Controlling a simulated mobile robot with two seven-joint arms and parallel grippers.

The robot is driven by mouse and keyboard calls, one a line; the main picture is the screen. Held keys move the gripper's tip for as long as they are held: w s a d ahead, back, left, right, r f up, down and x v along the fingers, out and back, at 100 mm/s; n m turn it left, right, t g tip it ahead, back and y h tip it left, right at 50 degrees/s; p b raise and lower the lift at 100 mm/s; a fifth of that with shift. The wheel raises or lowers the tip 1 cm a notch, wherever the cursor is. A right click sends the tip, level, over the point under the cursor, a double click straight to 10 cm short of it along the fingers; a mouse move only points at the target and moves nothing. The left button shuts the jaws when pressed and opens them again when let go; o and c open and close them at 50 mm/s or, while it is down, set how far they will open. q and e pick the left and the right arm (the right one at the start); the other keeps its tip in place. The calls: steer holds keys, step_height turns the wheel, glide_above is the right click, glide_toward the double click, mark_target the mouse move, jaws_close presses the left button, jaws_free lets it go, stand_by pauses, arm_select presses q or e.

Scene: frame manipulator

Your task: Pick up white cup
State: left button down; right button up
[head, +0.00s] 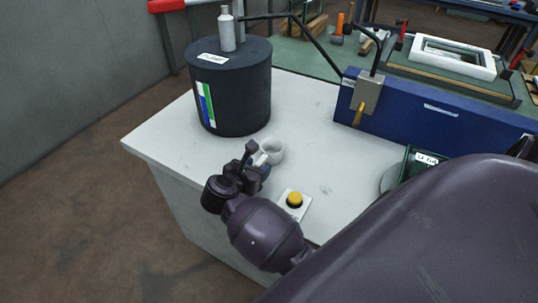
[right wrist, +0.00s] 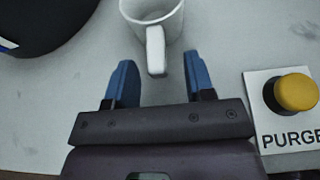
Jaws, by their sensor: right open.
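The white cup (head: 271,151) stands upright on the light grey table, in front of the black cylinder. In the right wrist view the cup (right wrist: 165,22) is at the top, with its handle (right wrist: 155,52) pointing toward my right gripper (right wrist: 158,80). The gripper's two blue fingers are open, and the handle's near end lies between their tips; I cannot tell whether they touch. In the head view my right gripper (head: 258,163) is just left of and in front of the cup and partly covers it. My left gripper is not in view.
A black cylinder (head: 235,90) stands behind the cup to the left. A yellow button on a white plate (head: 294,200), marked PURGE, sits close at the right. A blue box (head: 420,115) crosses the table's back. The table's left edge (head: 150,160) is clear.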

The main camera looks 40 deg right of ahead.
mark_target(268, 157)
steer(key=shift+x, duration=1.95)
steer(key=shift+w, duration=0.1)
steer(key=shift+a, duration=0.1)
jaws_close()
